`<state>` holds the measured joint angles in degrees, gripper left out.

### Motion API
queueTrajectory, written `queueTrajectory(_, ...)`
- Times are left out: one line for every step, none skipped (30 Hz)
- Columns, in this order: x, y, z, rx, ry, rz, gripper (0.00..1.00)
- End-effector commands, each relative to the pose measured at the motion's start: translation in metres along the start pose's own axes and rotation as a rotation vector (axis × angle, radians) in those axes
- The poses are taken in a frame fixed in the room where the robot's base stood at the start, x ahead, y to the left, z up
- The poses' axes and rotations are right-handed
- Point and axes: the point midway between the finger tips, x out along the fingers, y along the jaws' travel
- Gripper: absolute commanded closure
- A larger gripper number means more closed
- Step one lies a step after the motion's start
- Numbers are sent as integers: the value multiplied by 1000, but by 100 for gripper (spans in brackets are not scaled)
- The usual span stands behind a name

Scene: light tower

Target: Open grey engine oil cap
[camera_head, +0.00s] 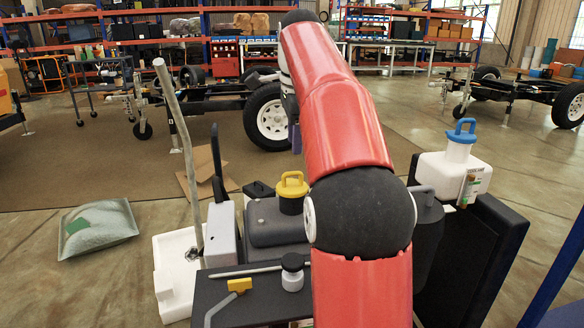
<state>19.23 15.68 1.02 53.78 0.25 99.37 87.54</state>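A grey cap (423,195) with a raised handle sits on a dark cylindrical body (430,232), just right of my arm's black joint, which hides part of it. Similar caps are nearby: a yellow one (291,186) left of my arm, and a blue one (461,137) on a white container at the right. My red arm rises through the middle of the picture and bends away. Its far end is mostly hidden behind the red link. A small purple-grey piece (296,140) shows there, seemingly part of my gripper; its fingers cannot be made out.
The light tower's dark housing (278,222) is close in front. A black panel (480,260) is at right. A bag (97,229) lies on the floor.

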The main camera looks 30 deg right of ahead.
Motion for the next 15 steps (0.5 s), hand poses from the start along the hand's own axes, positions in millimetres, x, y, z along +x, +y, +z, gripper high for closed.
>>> queueTrajectory(9,0,0,2,0,2,68)
queueTrajectory(14,1,0,1,0,1,68)
queueTrajectory(21,1,0,1,0,3,68)
queueTrajectory(26,1,0,0,0,2,68)
queueTrajectory(32,1,0,0,0,1,68)
queueTrajectory(38,2,0,0,0,2,68)
queueTrajectory(43,1,0,0,0,2,68)
queueTrajectory(48,1,0,0,0,1,68)
queueTrajectory(53,1,0,0,0,1,68)
queueTrajectory(57,1,0,0,0,1,68)
queueTrajectory(60,1,0,-1,0,0,68)
queueTrajectory(64,1,0,-1,0,0,68)
queueTrajectory(66,1,0,-2,0,0,68)
queueTrajectory(68,1,0,-2,0,0,68)
queueTrajectory(70,1,0,-2,0,-1,68)
